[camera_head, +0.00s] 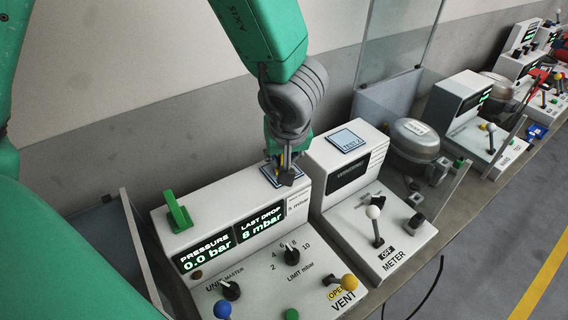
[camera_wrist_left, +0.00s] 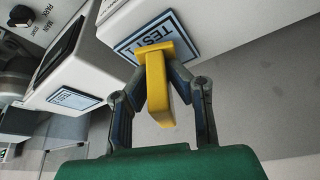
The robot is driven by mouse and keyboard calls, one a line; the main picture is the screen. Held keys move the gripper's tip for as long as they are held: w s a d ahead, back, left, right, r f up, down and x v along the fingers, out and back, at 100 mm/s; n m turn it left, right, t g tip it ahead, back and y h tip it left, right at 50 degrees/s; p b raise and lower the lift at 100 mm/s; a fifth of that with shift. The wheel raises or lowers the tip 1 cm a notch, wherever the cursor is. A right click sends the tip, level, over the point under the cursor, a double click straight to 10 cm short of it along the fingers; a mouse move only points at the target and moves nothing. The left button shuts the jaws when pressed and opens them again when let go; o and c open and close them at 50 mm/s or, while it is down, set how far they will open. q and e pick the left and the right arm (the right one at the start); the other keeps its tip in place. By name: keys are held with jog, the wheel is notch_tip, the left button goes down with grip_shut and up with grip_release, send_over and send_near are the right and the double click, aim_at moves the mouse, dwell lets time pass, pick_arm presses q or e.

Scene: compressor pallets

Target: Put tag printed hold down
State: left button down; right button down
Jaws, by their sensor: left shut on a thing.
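My left gripper (camera_head: 284,172) points down at the top of the pressure console (camera_head: 215,205). In the wrist view its two fingers are shut on a yellow T-shaped piece (camera_wrist_left: 157,85). The piece's crossbar overlaps a blue-bordered plate marked TEST (camera_wrist_left: 148,33); I cannot tell whether it touches. In the head view this plate (camera_head: 266,172) is partly hidden by the gripper. A green upright piece (camera_head: 178,212) stands at the left end of the console top. A second TEST plate (camera_head: 347,140) lies on the meter console (camera_head: 350,165). My right gripper is not in view.
The pressure console has displays reading 0.0 bar and 8 mbar, knobs and a yellow-knobbed vent lever (camera_head: 348,283). The meter console has a white-knobbed lever (camera_head: 373,212). A rounded metal compressor (camera_head: 414,138) stands to the right. Clear panels (camera_head: 405,40) stand nearby.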

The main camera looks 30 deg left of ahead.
pick_arm(q)
jog(key=shift+f, duration=0.55)
jog(key=shift+w+a, duration=0.1)
jog(key=shift+a, duration=0.05)
jog(key=c, duration=1.5)
grip_release()
jog(key=shift+r, duration=0.1)
jog(key=shift+r, duration=0.3)
jog(key=p+v, duration=0.3)
jog(key=v, duration=0.8)
jog(key=shift+s+r, duration=0.15)
jog(key=shift+s, duration=0.05)
